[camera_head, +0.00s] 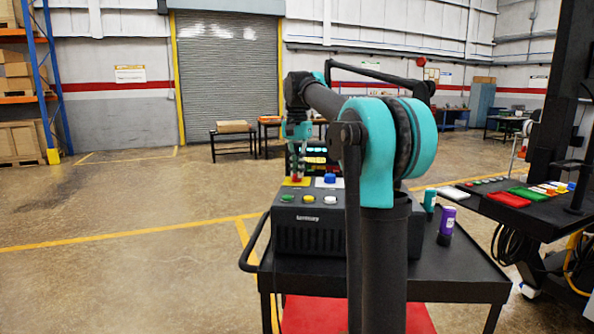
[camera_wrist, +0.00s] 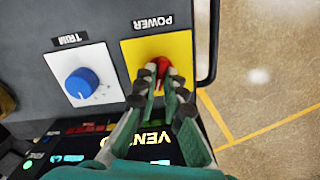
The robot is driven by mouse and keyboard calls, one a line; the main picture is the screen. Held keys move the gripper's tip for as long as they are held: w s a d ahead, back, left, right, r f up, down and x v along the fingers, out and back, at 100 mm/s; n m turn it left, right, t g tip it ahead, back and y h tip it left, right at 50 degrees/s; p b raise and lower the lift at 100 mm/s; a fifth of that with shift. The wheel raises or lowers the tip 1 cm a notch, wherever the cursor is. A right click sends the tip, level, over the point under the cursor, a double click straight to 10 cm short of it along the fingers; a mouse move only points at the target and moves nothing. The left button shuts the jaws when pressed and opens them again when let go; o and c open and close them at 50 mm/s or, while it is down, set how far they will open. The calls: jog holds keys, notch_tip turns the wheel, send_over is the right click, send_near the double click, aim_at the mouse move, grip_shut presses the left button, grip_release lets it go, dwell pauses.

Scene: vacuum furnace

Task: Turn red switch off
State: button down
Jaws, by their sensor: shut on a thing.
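The red switch (camera_wrist: 158,66) sits on a yellow plate (camera_wrist: 180,46) labelled POWER in the wrist view. My gripper (camera_wrist: 160,84) is closed around the red switch, and its fingertips hide part of it. In the head view my gripper (camera_head: 297,176) reaches down onto the yellow plate on top of the dark control box (camera_head: 310,236). Which way the switch is turned is hard to tell.
A blue TRIM knob (camera_wrist: 82,82) on a white plate is beside the yellow plate. Green, yellow and white buttons (camera_head: 309,199) line the box's front. Purple (camera_head: 447,221) and teal (camera_head: 430,198) bottles stand to the right on the cart. A lit display is behind the knobs.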

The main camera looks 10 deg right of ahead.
jog(key=n, duration=0.5)
jog(key=shift+n, duration=2.5)
jog(key=c, duration=1.6)
grip_release()
jog(key=shift+r, duration=0.15)
notch_tip(320, 180, up, 12)
jog(key=shift+f, duration=0.1)
